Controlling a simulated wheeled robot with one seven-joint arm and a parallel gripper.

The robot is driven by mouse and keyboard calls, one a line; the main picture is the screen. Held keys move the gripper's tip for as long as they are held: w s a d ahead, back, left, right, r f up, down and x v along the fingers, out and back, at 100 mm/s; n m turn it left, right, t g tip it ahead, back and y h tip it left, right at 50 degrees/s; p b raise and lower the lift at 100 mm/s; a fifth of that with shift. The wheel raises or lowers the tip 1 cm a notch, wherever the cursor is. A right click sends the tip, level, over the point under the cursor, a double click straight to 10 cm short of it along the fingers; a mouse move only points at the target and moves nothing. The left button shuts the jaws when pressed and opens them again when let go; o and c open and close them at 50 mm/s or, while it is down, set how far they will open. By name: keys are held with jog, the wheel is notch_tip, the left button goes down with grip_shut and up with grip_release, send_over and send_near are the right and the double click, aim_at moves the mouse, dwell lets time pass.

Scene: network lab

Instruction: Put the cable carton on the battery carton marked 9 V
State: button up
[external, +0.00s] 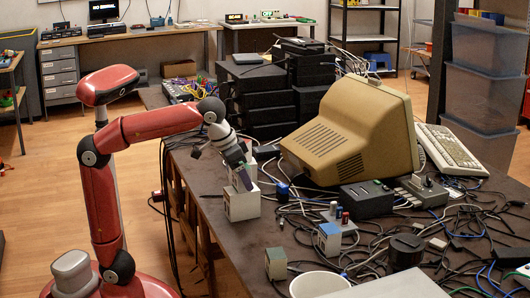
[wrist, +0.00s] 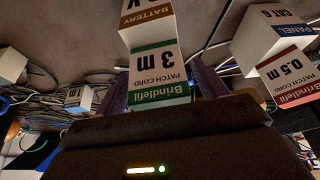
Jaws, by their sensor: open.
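In the wrist view, the picture is upside down. The cable carton (wrist: 158,72), white with a green "Brindlefil" band and "PATCH CORD 3 m", stands between the fingers of my open gripper (wrist: 165,90). It appears to stand on a white carton with a brown "BATTERY" band (wrist: 147,17). That carton's marking is cut off by the frame; only the "V" shows. In the external view, my gripper (external: 241,178) points down over the white lower carton (external: 242,206) near the table's left edge. The cable carton is largely hidden by the fingers there.
A red-banded 0.5 m patch cord carton (wrist: 290,78) is with a "CAT 6 PANEL" carton (wrist: 268,38) close by.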

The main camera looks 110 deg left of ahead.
jog(key=p+v, duration=0.2)
jog(key=v, duration=1)
jog(key=s+d+f+m+h, duration=0.1)
jog(key=s+d+f+m, duration=0.2)
jog(key=f, duration=0.6)
jog(key=s+d+f+m+t+h, duration=0.1)
jog(key=s+d+f+m, duration=0.1)
jog(key=d+f, duration=0.6)
jog(key=s+d+f+m+t+h, duration=0.1)
jog(key=s+d+f+m, duration=0.2)
jog(key=f, duration=0.8)
jog(key=d+m, duration=0.1)
jog(key=d, duration=0.1)
jog(key=shift+s+d, duration=0.25)
jog(key=shift+s, duration=0.1)
